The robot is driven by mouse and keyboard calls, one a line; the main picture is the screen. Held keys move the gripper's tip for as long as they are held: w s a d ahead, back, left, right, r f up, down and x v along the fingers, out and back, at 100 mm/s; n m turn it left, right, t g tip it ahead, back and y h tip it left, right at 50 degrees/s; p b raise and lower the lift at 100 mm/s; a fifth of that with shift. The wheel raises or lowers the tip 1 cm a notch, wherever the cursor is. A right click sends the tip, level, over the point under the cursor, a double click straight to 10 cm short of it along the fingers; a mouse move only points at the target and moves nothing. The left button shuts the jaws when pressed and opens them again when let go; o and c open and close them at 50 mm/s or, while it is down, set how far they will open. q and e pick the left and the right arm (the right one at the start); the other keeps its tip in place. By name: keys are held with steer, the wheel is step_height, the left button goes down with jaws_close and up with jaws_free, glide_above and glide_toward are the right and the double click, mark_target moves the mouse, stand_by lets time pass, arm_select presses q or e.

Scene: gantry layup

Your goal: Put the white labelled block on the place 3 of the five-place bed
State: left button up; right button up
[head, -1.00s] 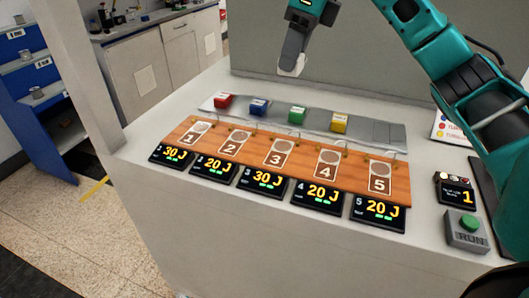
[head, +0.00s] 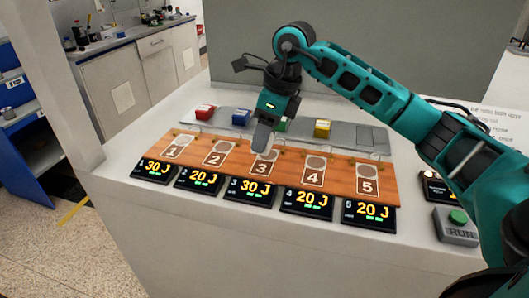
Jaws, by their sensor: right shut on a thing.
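The five-place bed (head: 335,165) is a wooden board with numbered places 1 to 5, each with a grey round pad and a white-framed number. My right gripper (head: 261,147) points down over place 3 (head: 262,169), shut on the white labelled block (head: 259,152). Only a small pale part of the block shows at the fingertips, and its label cannot be read. The fingers cover part of the round pad of place 3. I cannot tell whether the block touches the bed. My left gripper is not in view.
Several displays line the bed's front. A RUN button box (head: 455,226) stands at right.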

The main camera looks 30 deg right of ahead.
steer(key=shift+f, duration=2.4)
steer(key=shift+f+b, duration=0.1)
steer(key=shift+b, duration=0.2)
steer(key=o, duration=1.1)
